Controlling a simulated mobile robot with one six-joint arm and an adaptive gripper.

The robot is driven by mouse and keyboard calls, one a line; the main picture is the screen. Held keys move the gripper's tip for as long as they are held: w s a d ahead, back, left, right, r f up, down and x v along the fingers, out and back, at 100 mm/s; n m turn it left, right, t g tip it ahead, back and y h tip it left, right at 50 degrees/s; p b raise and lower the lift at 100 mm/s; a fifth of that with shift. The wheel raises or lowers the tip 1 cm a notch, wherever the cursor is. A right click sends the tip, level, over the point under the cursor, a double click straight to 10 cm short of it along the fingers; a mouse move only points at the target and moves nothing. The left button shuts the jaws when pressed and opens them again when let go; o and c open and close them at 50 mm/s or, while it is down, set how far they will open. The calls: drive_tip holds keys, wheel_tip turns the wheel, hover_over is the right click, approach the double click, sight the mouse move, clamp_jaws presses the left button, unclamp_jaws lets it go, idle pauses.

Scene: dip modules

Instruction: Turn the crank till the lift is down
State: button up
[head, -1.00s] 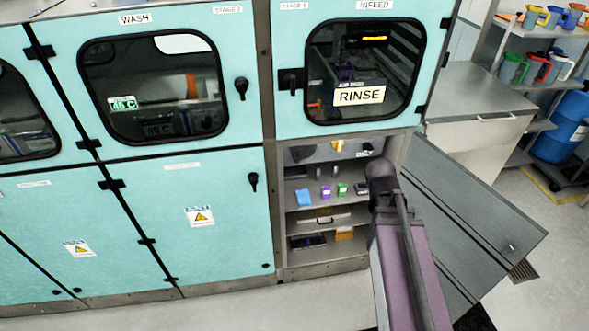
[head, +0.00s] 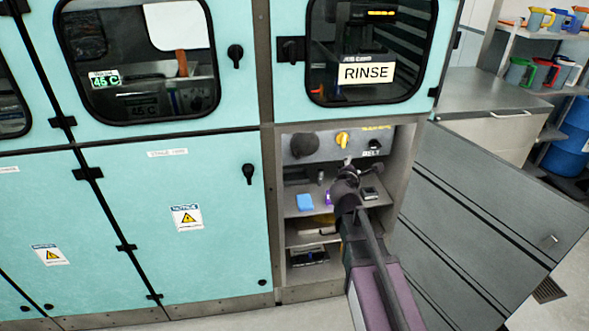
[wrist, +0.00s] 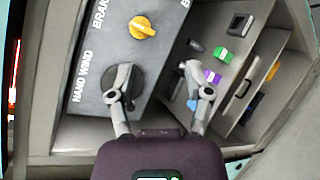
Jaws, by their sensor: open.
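The hand-wind crank shows as a dark round part (head: 304,145) at the left of a grey panel inside the open lower compartment. In the wrist view the dark disc (wrist: 134,84) sits beside the words HAND WIND, partly covered by one finger. My gripper (head: 344,170) is open in front of the compartment, right of and below the disc. In the wrist view my gripper (wrist: 157,78) has its fingers spread, one overlapping the disc, the other over the shelf side. I cannot tell whether it touches the disc. I cannot identify the lift for sure.
A yellow brake knob (head: 342,139) and a black belt switch (head: 374,145) share the panel. Below, a shelf holds a blue item (head: 305,202) and small coloured blocks. The lower door (head: 490,200) stands open at the right. The RINSE window (head: 368,40) is above.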

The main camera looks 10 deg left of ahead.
sight(298, 159)
drive_tip(key=w+a+f+n+t+y+b, duration=0.1)
drive_tip(key=a+f+n+y+b, duration=0.3)
drive_tip(key=a+n, duration=0.3)
drive_tip(key=w+a+f+n+t+y+b, duration=0.1)
drive_tip(key=a+f+n+y+b, duration=0.2)
drive_tip(key=a+n+b, duration=0.3)
drive_tip(key=a+n+y, duration=0.1)
drive_tip(key=a+n, duration=0.1)
drive_tip(key=shift+w+a+f+n+y, duration=0.2)
drive_tip(key=shift+f+n+y, duration=0.1)
drive_tip(key=shift+f+n, duration=0.1)
drive_tip(key=shift+w, duration=0.1)
drive_tip(key=x, duration=1.3)
drive_tip(key=shift+w, duration=0.3)
drive_tip(key=shift+r, duration=0.1)
